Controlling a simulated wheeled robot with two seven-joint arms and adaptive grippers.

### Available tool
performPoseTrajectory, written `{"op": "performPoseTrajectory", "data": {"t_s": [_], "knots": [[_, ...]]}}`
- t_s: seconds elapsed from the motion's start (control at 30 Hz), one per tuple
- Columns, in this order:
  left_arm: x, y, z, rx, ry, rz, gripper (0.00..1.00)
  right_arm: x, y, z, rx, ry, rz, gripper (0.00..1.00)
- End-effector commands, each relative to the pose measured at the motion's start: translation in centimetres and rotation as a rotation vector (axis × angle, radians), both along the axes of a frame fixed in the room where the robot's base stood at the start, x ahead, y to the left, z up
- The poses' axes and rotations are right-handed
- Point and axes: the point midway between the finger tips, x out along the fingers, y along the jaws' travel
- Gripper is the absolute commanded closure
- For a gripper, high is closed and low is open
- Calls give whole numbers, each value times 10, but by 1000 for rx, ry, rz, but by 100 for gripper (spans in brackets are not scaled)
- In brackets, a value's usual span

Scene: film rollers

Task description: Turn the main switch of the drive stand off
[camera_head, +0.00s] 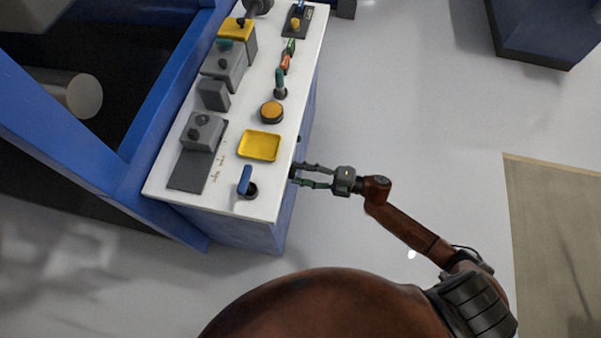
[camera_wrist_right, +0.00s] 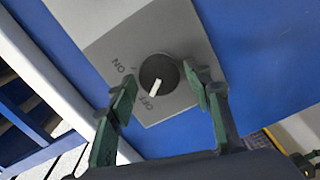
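The main switch (camera_wrist_right: 158,73) is a round black knob with a white pointer, on a grey plate (camera_wrist_right: 95,35) marked ON and OFF, in the right wrist view. The pointer is aimed toward the OFF mark. The plate is on a blue side of the drive stand (camera_head: 245,234). My right gripper (camera_wrist_right: 162,82) is open, with a green finger on either side of the knob; I cannot tell whether they touch it. In the head view my right gripper (camera_head: 300,174) is at the stand's right side, hiding the switch. My left gripper is not in view.
The stand's white top holds a yellow tray (camera_head: 259,146), an orange button (camera_head: 271,112), a blue-handled lever (camera_head: 245,180) and grey control boxes (camera_head: 203,131). A blue frame (camera_head: 165,110) borders it on the left.

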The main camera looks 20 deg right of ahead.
Motion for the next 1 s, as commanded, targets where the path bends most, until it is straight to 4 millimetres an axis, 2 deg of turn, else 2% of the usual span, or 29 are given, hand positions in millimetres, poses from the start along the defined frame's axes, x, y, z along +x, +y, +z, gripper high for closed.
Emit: {"op": "performPoseTrajectory", "data": {"t_s": [0.1,0.47,1.0], "knots": [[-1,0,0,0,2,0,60,0,0,0,1,1,1,46],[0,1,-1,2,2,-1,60,-4,-6,0,1,2,0,46],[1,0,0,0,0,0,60,-59,-87,-1,0,2,-1,46]]}}
